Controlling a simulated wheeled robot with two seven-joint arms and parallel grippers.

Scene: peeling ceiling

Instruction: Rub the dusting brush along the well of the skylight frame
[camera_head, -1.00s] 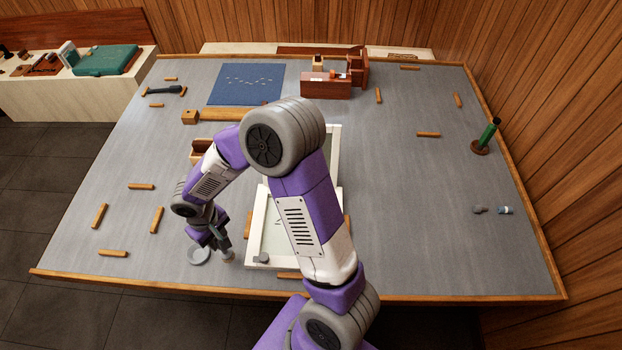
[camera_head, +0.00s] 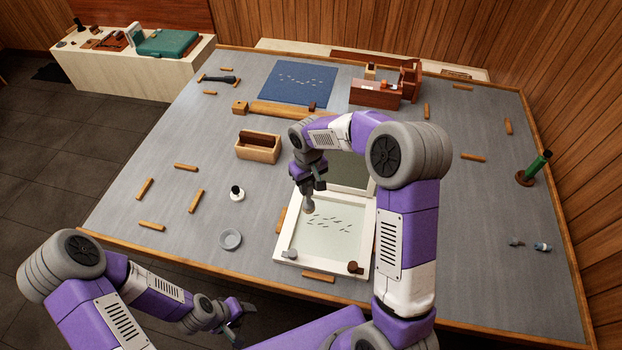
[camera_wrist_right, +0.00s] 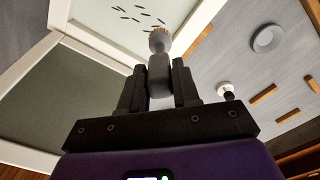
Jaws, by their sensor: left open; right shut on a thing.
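The skylight frame (camera_head: 369,230) is white and lies on the table, with a pale pane (camera_head: 322,245) that carries several small dark marks. A darker panel (camera_head: 352,172) adjoins its far side. My right gripper (camera_head: 309,190) is shut on the dusting brush (camera_head: 309,206), a grey handle with a pale tan tip. In the right wrist view the brush (camera_wrist_right: 159,58) points away between the fingers, its tip over the pane's edge near the frame's inner border. I cannot tell whether it touches. My left gripper (camera_head: 238,316) is open and empty, low near the table's front edge.
A grey knob (camera_head: 290,254) and a brown block (camera_head: 355,267) sit at the frame's front. Several wooden strips lie around.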

